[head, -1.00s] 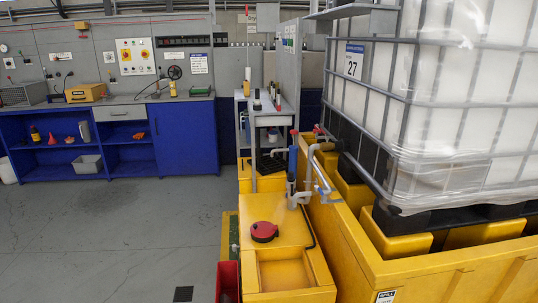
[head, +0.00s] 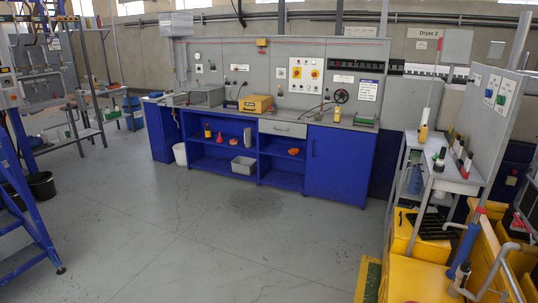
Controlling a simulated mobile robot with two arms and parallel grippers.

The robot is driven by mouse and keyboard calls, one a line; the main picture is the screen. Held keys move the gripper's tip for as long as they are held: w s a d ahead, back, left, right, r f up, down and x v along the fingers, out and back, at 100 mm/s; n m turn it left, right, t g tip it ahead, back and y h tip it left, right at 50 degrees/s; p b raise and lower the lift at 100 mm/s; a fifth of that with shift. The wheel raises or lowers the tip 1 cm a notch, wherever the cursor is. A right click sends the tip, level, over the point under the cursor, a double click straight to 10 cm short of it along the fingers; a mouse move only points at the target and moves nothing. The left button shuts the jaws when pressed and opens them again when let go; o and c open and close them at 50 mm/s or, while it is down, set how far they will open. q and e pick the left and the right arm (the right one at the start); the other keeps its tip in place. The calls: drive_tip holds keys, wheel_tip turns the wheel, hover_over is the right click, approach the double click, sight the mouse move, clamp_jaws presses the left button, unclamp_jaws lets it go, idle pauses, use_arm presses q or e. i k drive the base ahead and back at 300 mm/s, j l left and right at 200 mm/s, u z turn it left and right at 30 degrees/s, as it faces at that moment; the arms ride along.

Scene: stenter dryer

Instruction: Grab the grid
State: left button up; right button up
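A dark, slatted grid (head: 429,224) lies on top of a yellow container (head: 403,240) at the right of the head view, just below the grey shelf stand. It is small in the picture, and I cannot tell whether it is loose. Neither of my grippers shows, so nothing can be seen in contact with the grid.
A blue workbench (head: 334,165) stands along the back, with a wire-mesh basket (head: 207,97) and a yellow case (head: 257,104) on it. A grey stand (head: 458,183) holds bottles at right. The grey floor (head: 230,240) is clear.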

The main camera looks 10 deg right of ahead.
sight(431, 225)
drive_tip(key=i+j+u, duration=0.15)
drive_tip(key=i, duration=0.4)
drive_tip(key=i+j+u, duration=0.15)
drive_tip(key=i, duration=0.45)
drive_tip(key=i+l+z, duration=0.15)
drive_tip(key=i+z, duration=0.25)
drive_tip(key=i, duration=0.15)
drive_tip(key=i+z, duration=0.45)
drive_tip(key=i, duration=0.15)
drive_tip(key=i+j+z, duration=0.2)
drive_tip(key=i+z, duration=0.2)
drive_tip(key=i, duration=0.15)
drive_tip(key=i+z, duration=0.25)
drive_tip(key=i, duration=0.4)
drive_tip(key=i+z, duration=0.3)
drive_tip(key=i, duration=0.35)
drive_tip(key=i+j+z, duration=0.25)
drive_tip(key=i, duration=0.4)
